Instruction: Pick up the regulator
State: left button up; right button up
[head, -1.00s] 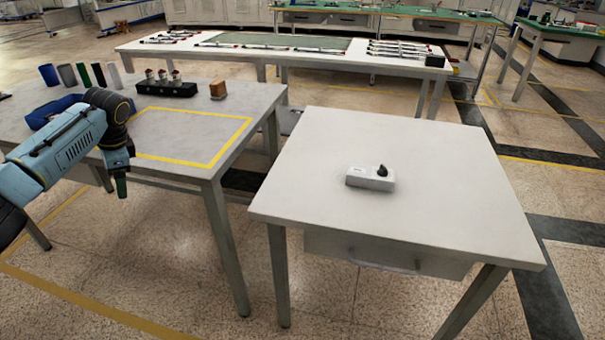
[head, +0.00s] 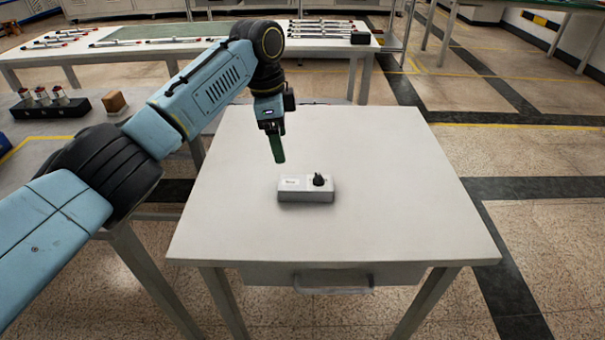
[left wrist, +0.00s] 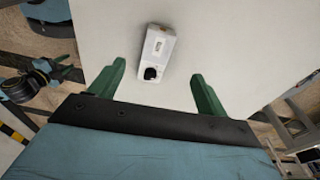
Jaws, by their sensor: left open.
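The regulator (head: 303,189) is a small white box with a black knob and a label, lying on the white table (head: 390,220). It also shows in the left wrist view (left wrist: 160,46), ahead of the fingers and between their lines. My left gripper (head: 277,148) hangs above the table, a little behind and left of the regulator in the head view. Its green fingers are spread apart in the left wrist view (left wrist: 158,92), with nothing between them. It does not touch the regulator.
The white table is otherwise clear and has a drawer with a handle (head: 333,288) at its front. A bench at the left bears a black block with several fittings (head: 50,105) and a brown block (head: 115,102). A long bench (head: 150,50) with rods stands behind.

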pick_arm(q)
jog(key=d, duration=0.3)
jog(key=b, duration=0.3)
send_over(306, 183)
jog(key=a, duration=0.1)
jog(key=shift+m, duration=0.4)
notch_tip(306, 183, down, 7)
jog(key=shift+s+r, duration=0.1)
jog(key=shift+r, duration=0.1)
jog(key=shift+f, duration=0.45)
pick_arm(e)
notch_tip(306, 183, up, 7)
jog(key=a, duration=0.2)
pick_arm(q)
jog(key=f+b, duration=0.2)
jog(key=f, duration=0.1)
jog(key=d+f+b, duration=0.1)
jog(key=f, duration=0.1)
pick_arm(e)
jog(key=w+a+r+t+y, duration=0.2)
jog(key=w+a+r+t, duration=0.2)
jog(key=w+r+t, duration=0.2)
jog(key=w+t, duration=0.2)
jog(key=w, duration=0.1)
jog(key=shift+w+a+r+y, duration=0.3)
jog(key=shift+a+r+y, duration=0.1)
pick_arm(q)
jog(key=c, duration=1.4)
